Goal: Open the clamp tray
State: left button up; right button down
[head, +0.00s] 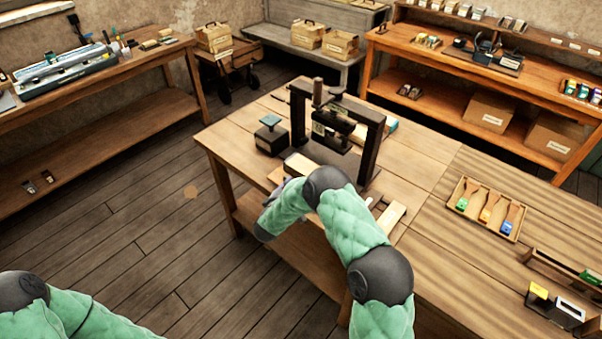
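The dark handwheel press (369,150) stands on the wooden workbench (430,160), its upright frame around a central screw and head. A pale wooden block or tray front (300,164) shows at the foot of the press; I cannot tell for certain that it is the clamp tray, or how far out it is. My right arm reaches over the bench's front edge, and its elbow and forearm cover much of the area before the press. My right gripper (279,188) is mostly hidden near the front edge, close to the pale piece; contact and finger opening cannot be made out. My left gripper is out of view.
A pale wooden frame (390,215) lies right of my forearm. A tray of coloured brushes (491,208) lies further right. The floor (150,240) left of the bench is clear.

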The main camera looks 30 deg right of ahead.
jog(key=shift+s+a, duration=0.3)
jog(key=shift+a, duration=0.35)
jog(key=shift+s+a, duration=0.25)
jog(key=shift+a, duration=0.4)
jog(key=c, duration=1.1)
grip_release()
jog(key=shift+c, duration=0.2)
jog(key=shift+a, duration=0.1)
jog(key=v, duration=1.1)
jog(key=shift+s+a, duration=0.25)
jog(key=shift+s, duration=0.05)
